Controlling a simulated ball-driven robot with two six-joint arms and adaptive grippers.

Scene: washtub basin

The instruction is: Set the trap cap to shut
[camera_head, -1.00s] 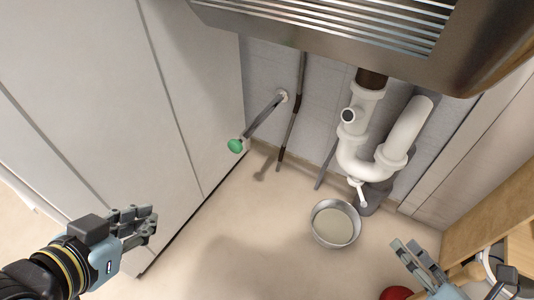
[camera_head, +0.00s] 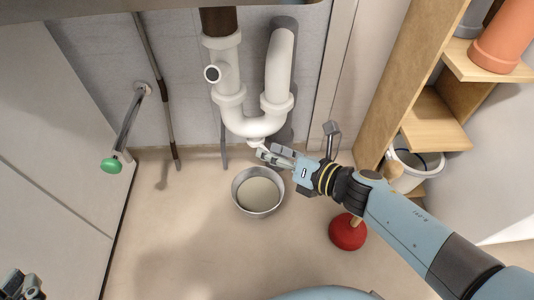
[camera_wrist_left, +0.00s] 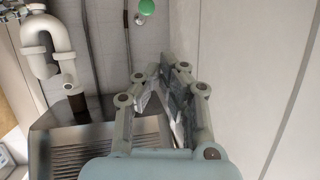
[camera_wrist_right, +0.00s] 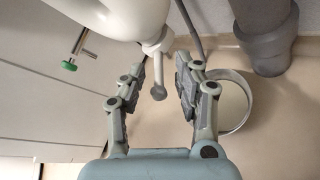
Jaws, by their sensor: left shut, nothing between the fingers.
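The white trap cap (camera_head: 257,143) with its short lever is at the bottom of the white U-shaped trap (camera_head: 252,122) in the head view. In the right wrist view the cap's lever (camera_wrist_right: 158,75) hangs from the trap and shows in the gap between the fingers. My right gripper (camera_head: 268,155) is open, right by the cap; I cannot tell whether a finger touches it. In the right wrist view its fingers (camera_wrist_right: 160,82) stand apart. My left gripper (camera_head: 22,287) is at the lower left of the head view, far from the trap. Its fingers (camera_wrist_left: 168,90) are shut and empty in the left wrist view.
A metal bowl (camera_head: 257,192) stands on the floor below the trap. A green-knobbed valve (camera_head: 111,165) sticks out at left. A red plunger (camera_head: 347,232), a bucket (camera_head: 412,170) and a wooden shelf (camera_head: 437,122) stand at right. The floor left of the bowl is clear.

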